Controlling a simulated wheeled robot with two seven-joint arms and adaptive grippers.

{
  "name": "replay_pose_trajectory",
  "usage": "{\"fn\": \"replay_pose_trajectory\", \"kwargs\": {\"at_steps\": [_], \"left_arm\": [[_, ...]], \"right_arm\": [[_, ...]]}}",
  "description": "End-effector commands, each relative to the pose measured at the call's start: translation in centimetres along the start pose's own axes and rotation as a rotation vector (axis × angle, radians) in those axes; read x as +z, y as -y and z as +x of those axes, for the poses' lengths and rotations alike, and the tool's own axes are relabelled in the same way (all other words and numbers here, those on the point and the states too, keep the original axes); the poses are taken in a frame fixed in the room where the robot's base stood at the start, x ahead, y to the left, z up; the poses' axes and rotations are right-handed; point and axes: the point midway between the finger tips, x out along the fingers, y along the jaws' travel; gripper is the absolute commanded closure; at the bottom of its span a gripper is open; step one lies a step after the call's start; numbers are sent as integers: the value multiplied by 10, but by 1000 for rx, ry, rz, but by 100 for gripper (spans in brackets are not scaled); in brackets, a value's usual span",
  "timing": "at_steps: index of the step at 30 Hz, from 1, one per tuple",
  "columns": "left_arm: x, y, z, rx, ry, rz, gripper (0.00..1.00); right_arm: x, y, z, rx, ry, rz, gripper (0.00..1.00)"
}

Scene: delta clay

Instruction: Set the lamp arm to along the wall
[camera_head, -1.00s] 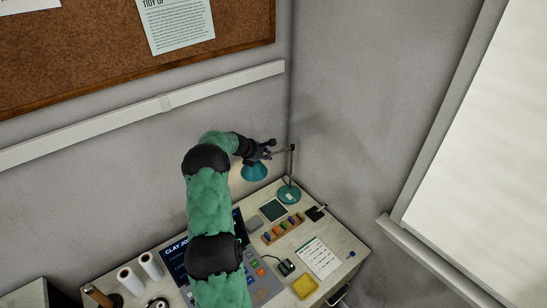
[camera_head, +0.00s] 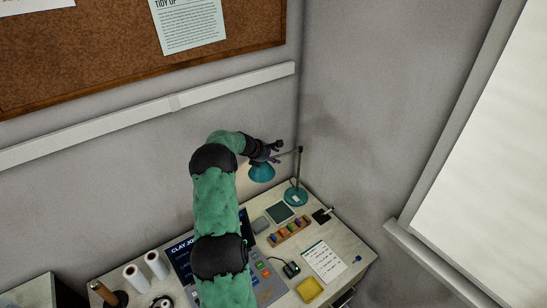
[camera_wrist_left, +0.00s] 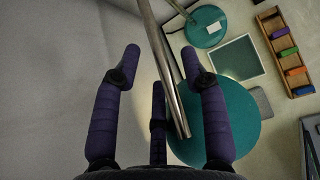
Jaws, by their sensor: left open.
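The desk lamp stands at the desk's far corner. It has a round teal base (camera_head: 296,197), a thin upright post (camera_head: 298,170) and a teal shade (camera_head: 261,173) left of the post. The lamp arm (camera_head: 290,152) runs from the post top leftward to my left gripper (camera_head: 273,151), which is above the shade. In the left wrist view the gripper's fingers (camera_wrist_left: 161,55) are spread, and the metal lamp arm (camera_wrist_left: 162,60) passes between them. The shade (camera_wrist_left: 235,120) is behind the right finger. I cannot tell whether any finger touches the arm. My right gripper is not seen.
The desk (camera_head: 347,245) holds a block rack (camera_head: 290,231), a dark green pad (camera_head: 280,212), a checklist (camera_head: 323,262), a yellow tray (camera_head: 309,291) and white rolls (camera_head: 134,279). The back wall (camera_head: 100,185) and side wall (camera_head: 365,110) meet close beside the lamp.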

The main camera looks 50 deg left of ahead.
Motion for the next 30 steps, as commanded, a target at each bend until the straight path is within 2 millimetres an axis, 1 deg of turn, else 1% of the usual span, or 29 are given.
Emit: {"fn": "replay_pose_trajectory", "kwargs": {"at_steps": [5, 12, 16, 21, 30], "left_arm": [[0, -2, -27, 4, 0, -1, 56], [0, -2, -74, 4, 0, 1, 56], [0, -1, -94, 3, 0, 1, 56], [0, 0, -109, 1, 1, 1, 56], [0, 0, -113, 0, 0, 1, 56]], "right_arm": [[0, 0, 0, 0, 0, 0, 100], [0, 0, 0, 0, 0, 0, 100], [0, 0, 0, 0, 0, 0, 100], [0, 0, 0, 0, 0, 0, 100], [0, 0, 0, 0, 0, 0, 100]]}}
